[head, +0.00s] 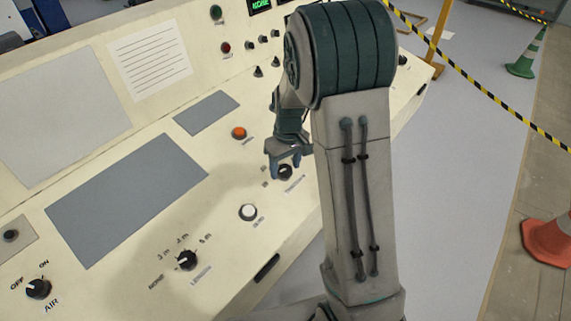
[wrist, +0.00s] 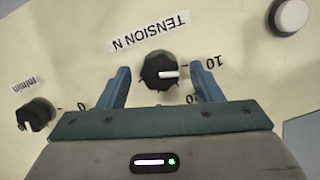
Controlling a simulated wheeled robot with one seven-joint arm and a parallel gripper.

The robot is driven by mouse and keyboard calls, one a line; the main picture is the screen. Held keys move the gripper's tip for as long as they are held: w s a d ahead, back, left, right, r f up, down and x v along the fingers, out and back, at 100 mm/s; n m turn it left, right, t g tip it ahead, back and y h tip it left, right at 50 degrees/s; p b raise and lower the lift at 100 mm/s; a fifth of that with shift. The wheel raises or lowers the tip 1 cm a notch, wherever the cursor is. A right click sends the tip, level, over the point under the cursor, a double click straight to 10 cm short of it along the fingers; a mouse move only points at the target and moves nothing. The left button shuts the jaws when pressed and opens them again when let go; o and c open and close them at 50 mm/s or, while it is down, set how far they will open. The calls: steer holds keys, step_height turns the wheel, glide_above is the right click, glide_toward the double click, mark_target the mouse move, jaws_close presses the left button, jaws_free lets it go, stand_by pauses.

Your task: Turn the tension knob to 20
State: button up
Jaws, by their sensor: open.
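The tension knob (wrist: 162,71) is black with a white pointer line, on the cream panel, under an upside-down TENSION N label in the wrist view. Its pointer faces right, roughly toward the 10 mark (wrist: 213,62). A partly hidden 20 mark (wrist: 192,99) shows by the right finger, and a 0 mark (wrist: 82,105) lies left. My gripper (wrist: 160,70) is open, with one finger on each side of the knob and a visible gap on both sides. In the head view my gripper (head: 284,161) is at the knob (head: 285,173), partly covering it.
A white button (head: 248,212) and an orange button (head: 239,132) sit near the knob. A length selector (head: 187,260) and an air switch (head: 38,288) are farther left. In the wrist view another black knob (wrist: 36,114) lies left of my gripper.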

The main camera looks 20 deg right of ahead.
steer(key=c, duration=1)
steer(key=m+y, duration=0.1)
steer(key=m, duration=0.3)
steer(key=shift+w+d+m+b, duration=0.1)
steer(key=shift+d+m+b, duration=0.05)
steer(key=shift+m+b, duration=0.25)
steer(key=m+y, duration=0.1)
steer(key=m, duration=0.3)
steer(key=shift+d+m, duration=0.1)
steer(key=shift+m, duration=0.2)
steer(key=o, duration=1)
steer(key=shift+b, duration=0.3)
